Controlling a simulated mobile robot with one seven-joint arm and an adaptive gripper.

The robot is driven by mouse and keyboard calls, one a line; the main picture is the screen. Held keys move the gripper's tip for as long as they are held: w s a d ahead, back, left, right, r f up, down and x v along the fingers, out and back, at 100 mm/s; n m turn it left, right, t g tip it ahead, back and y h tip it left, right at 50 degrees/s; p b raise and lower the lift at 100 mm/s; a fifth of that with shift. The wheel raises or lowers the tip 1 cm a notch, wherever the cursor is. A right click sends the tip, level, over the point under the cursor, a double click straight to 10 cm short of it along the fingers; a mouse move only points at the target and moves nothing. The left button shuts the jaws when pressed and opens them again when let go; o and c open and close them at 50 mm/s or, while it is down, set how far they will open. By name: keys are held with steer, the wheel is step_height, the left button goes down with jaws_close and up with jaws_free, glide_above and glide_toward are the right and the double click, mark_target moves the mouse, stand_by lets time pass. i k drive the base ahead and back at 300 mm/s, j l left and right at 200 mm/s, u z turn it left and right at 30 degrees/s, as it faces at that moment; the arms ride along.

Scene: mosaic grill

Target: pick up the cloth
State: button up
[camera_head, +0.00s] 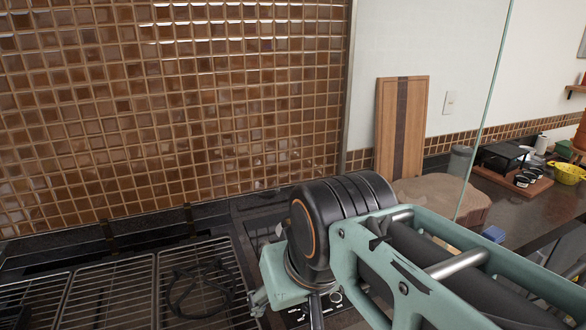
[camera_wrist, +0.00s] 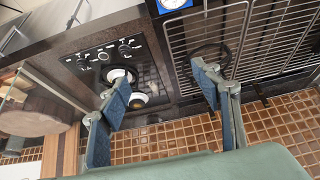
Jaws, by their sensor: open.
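No cloth can be made out with certainty in either view. A small blue item (camera_head: 493,234) lies on the right counter in the head view; it is too small to tell whether it is cloth. My gripper (camera_wrist: 160,74) is open in the wrist view, its two blue-padded fingers wide apart with nothing between them. It is over the area between the knob panel and the grill grates. In the head view my arm hides much of the stove and counter.
Grill grates (camera_head: 115,290) fill the lower left, with a dark looped object (camera_head: 200,284) on them. A knob panel (camera_wrist: 105,52) is beside the grates. A brown block (camera_head: 440,196) and an upright wooden board (camera_head: 402,125) stand right. A tiled wall (camera_head: 170,100) closes the back.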

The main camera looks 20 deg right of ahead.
mark_target(493, 233)
steer(key=k+l+z, duration=0.1)
steer(key=z, duration=1.85)
steer(key=u, duration=1.45)
steer(key=z, duration=1.5)
steer(key=i+l, duration=0.25)
steer(key=i, duration=0.15)
steer(key=u, duration=0.05)
